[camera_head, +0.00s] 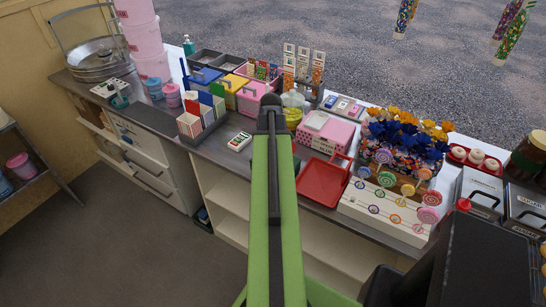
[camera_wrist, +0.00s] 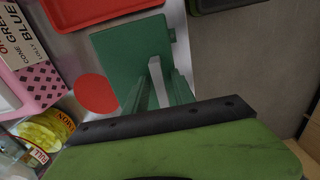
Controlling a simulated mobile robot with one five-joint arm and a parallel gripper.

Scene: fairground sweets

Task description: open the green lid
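A dark green square lid or panel (camera_wrist: 130,46) with a small tab on its right edge lies below my gripper in the wrist view. In the head view, only a bit of dark green (camera_head: 295,148) shows beside my arm; the rest is hidden behind it. My gripper (camera_wrist: 167,66) has its two green fingers a little apart, with a narrow gap between them. The fingertips overlap the lower edge of the green panel in the picture; I cannot tell whether they touch it. In the head view the fingers are hidden behind my arm.
A red tray (camera_head: 323,183) lies right of my arm, beside a pink checked box (camera_head: 326,132). A yellow jar (camera_head: 292,107) stands behind. A red disc (camera_wrist: 97,93) lies left of the fingers. Lollies (camera_head: 385,180) stand at right.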

